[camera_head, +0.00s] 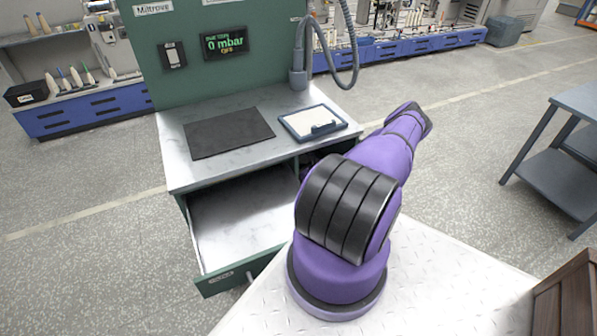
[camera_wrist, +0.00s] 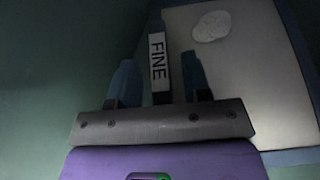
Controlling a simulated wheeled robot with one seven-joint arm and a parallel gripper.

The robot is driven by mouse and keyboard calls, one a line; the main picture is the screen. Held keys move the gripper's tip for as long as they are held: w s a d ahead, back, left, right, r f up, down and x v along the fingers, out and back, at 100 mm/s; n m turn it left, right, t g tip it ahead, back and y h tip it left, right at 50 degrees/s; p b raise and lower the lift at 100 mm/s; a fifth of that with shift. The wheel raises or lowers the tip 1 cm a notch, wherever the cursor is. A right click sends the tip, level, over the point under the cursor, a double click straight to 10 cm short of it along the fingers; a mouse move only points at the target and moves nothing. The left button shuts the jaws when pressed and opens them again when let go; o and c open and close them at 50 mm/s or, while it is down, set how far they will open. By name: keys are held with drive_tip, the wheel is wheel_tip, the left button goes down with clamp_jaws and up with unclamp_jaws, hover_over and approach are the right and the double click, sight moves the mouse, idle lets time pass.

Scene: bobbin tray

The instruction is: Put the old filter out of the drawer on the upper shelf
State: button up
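A filter (camera_wrist: 265,85) with a pale face, a grey round patch and a blue frame shows in the wrist view. A white label reading "FINE" (camera_wrist: 158,62) is on its near left edge. My gripper (camera_wrist: 158,82) has its two blue fingers spread, one on each side of the label part, with gaps visible. In the head view my gripper is hidden behind my arm. The drawer (camera_head: 240,268) is pulled out, and its visible floor is bare. A dark opening (camera_head: 309,160) under the worktop is mostly hidden by my arm.
A second blue-framed filter (camera_head: 318,125) with a white face lies on the worktop, right of a dark mat (camera_head: 228,132). Dim green walls (camera_wrist: 60,70) are close around my gripper. A grey table (camera_head: 560,180) stands at the right, with open floor between.

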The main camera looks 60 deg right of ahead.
drive_tip(key=shift+s+r, duration=0.1)
drive_tip(key=shift+r, duration=0.1)
drive_tip(key=v, duration=1.1)
drive_tip(key=shift+s+a+r, duration=0.1)
drive_tip(key=shift+s, duration=0.3)
